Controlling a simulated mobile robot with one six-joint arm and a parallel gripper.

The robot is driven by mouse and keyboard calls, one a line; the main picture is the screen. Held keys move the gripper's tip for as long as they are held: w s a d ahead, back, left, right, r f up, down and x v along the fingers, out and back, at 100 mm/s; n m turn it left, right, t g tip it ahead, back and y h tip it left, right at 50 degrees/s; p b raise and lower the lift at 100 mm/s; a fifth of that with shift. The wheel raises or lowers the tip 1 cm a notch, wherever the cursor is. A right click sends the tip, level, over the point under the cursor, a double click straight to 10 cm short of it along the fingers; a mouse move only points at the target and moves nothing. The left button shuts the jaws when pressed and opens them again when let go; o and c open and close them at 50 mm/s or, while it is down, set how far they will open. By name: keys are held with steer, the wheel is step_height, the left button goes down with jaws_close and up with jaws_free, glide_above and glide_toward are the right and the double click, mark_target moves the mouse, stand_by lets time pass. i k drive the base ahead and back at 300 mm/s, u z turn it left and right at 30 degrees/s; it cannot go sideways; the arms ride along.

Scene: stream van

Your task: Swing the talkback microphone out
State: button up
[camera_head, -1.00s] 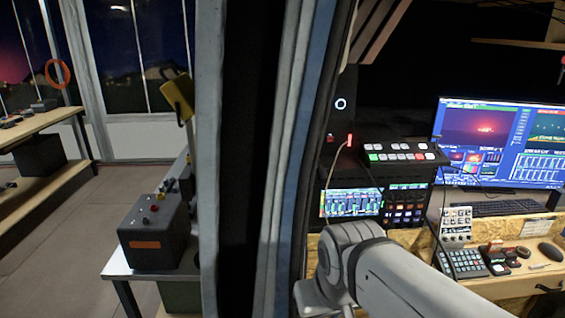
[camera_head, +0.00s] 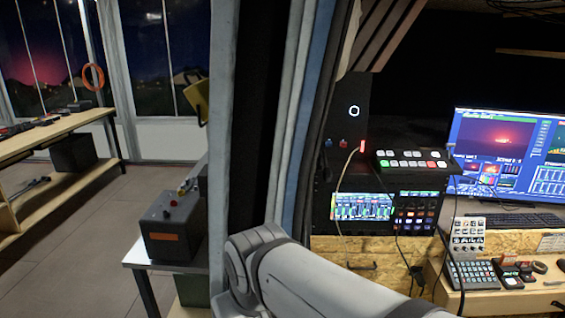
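A thin curved stalk (camera_head: 341,180) rises beside the equipment rack, with a small red-lit tip (camera_head: 362,146) near its upper end. It may be the talkback microphone, but it is too small to be sure. It stands left of the switcher panel (camera_head: 412,163) with lit buttons. My arm (camera_head: 320,285) crosses the lower middle of the picture, in front of the curtain and the desk. My gripper is outside the picture, so its opening and what it holds are hidden.
A pale post (camera_head: 222,150) and dark curtain (camera_head: 258,120) divide the view. A grey control box (camera_head: 172,228) stands on a small table at left. A monitor (camera_head: 490,150) and desk with keypads (camera_head: 474,274) are at right. Tiled floor (camera_head: 85,245) is clear at left.

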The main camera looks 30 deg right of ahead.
mark_target(327, 172)
steer(key=u, duration=0.15)
steer(key=k, duration=1.1)
steer(key=z, duration=1.1)
steer(key=i, duration=1)
steer(key=z, duration=0.05)
